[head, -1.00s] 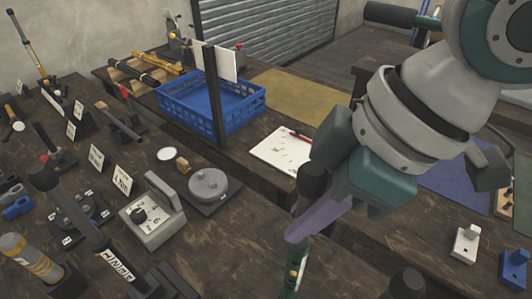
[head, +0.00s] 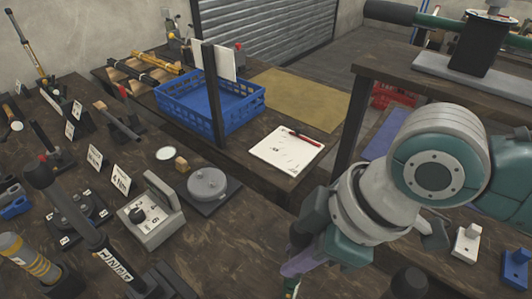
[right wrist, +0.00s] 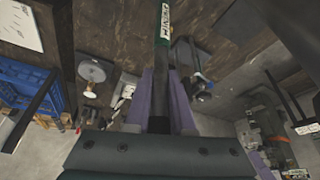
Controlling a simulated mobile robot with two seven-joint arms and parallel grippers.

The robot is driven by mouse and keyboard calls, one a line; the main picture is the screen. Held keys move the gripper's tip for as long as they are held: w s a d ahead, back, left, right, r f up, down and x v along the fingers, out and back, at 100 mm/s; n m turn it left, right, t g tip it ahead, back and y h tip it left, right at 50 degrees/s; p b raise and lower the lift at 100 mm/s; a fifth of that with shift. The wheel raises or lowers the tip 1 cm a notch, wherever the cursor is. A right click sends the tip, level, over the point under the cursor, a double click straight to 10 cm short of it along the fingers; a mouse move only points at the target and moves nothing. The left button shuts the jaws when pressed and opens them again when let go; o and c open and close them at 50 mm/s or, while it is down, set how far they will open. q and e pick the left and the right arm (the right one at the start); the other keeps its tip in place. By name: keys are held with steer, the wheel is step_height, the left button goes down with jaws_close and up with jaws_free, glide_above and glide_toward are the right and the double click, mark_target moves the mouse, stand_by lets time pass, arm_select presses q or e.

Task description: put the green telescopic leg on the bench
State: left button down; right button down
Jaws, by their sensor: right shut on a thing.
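The green telescopic leg (head: 291,287) shows only as a short piece at the bottom edge of the head view. In the right wrist view its green part (right wrist: 165,22) with a white label shows at the top, with a dark shaft running down between the fingers. My right gripper (head: 289,270) is shut on it; its purple fingers (right wrist: 161,105) stand on both sides of the shaft. The gripper is over the front of the dark wooden bench (head: 225,245). The leg's far end is out of view. My left gripper is not in view.
A round grey plate (head: 207,183) and a grey box with a dial (head: 151,212) stand left of the gripper. A blue crate (head: 210,125), a notepad with a red pen (head: 285,152) and a dark post (head: 215,95) are behind. Bare wood lies between box and gripper.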

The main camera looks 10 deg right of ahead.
steer(key=c, duration=0.8)
jaws_free()
steer(key=shift+o, duration=0.2)
steer(key=p+v, duration=0.1)
steer(key=v, duration=1.1)
steer(key=shift+r, duration=0.2)
steer(key=shift+w, duration=0.1)
